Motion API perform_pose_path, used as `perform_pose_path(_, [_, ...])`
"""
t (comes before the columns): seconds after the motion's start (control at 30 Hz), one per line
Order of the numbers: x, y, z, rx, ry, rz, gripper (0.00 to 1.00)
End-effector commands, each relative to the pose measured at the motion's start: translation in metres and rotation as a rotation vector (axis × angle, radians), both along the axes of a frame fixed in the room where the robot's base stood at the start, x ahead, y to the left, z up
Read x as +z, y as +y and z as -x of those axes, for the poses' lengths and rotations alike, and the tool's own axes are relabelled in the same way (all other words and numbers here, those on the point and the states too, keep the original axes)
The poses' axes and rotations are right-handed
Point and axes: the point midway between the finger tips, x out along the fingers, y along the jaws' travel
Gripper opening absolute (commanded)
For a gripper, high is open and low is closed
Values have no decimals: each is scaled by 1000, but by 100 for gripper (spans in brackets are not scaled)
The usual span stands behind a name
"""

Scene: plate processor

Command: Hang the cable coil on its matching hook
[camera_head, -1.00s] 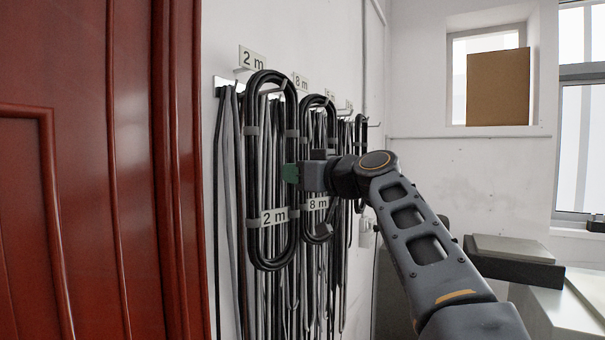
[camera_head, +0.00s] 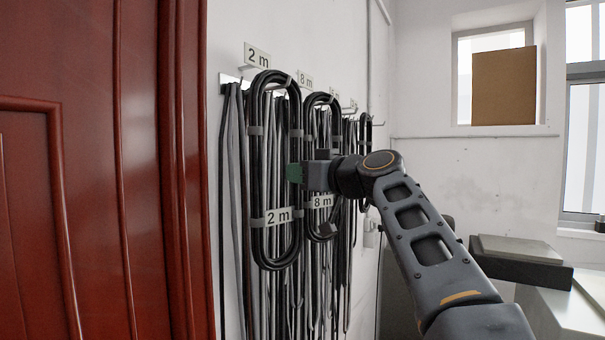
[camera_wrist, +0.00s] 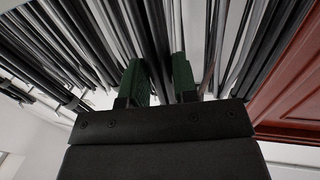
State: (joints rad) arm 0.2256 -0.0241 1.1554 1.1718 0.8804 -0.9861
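The black cable coil (camera_head: 255,190) is a long upright oval with grey ties and a "2 m" tag (camera_head: 278,217). It is at the wall, just under the "2 m" sign (camera_head: 257,55). A pale hook tip (camera_head: 289,80) shows near its top bend; I cannot tell whether the coil rests on it. My gripper (camera_head: 294,173) is at the coil's right side, about mid-height. In the wrist view my gripper (camera_wrist: 158,65) has its two green fingers on either side of dark cable, and it appears shut on the coil. The exact contact is hidden.
An "8 m" coil (camera_head: 331,225) hangs just right, close to my gripper, under the "8 m" sign (camera_head: 305,79). Several loose cables hang behind. A red door (camera_head: 85,180) stands at the left. Grey boxes (camera_head: 520,248) are at the lower right.

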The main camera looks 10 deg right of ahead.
Motion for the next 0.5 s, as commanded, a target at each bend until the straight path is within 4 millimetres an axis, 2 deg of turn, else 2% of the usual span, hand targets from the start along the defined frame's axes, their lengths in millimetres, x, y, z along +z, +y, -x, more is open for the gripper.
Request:
perform_pose_path(0.03, [1, 0, 1, 0, -3, -2, 30])
perform_pose_path(0.3, [1, 0, 0, 0, -1, -1, 56])
perform_pose_path(0.5, [-1, 0, 0, 0, 2, 1, 57])
